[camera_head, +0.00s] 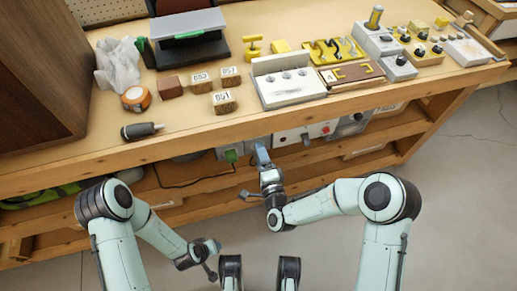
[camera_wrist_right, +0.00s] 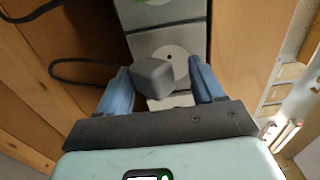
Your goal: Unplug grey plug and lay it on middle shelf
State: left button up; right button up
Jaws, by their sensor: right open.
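The grey plug (camera_wrist_right: 153,77) is a blocky dark-grey piece in the right wrist view. It sits in front of a grey box with a round pale socket face (camera_wrist_right: 178,62), and a dark cable runs off to its left. My right gripper (camera_wrist_right: 165,85) is open, its blue fingers on either side of the plug, with a gap at the right finger. In the head view this gripper (camera_head: 262,157) reaches under the bench front and hides the plug. A wooden shelf (camera_head: 208,186) runs below the bench top. My left gripper (camera_head: 211,262) hangs low, away from the bench; its jaws are unclear.
A green plug (camera_head: 231,155) is on a box left of my right gripper. A panel with a red button (camera_head: 325,128) is to its right. The bench top (camera_head: 185,120) overhangs the shelf and holds blocks, a tape measure (camera_head: 136,98) and fixtures. A dark cable (camera_head: 180,185) hangs near the shelf.

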jog(key=shift+w+r, duration=0.1)
jog(key=shift+r, duration=0.1)
grip_shut()
jog(key=shift+v, duration=1.45)
jog(key=shift+p+v, duration=0.35)
jog(key=shift+v, duration=1.25)
jog(key=shift+f, duration=0.15)
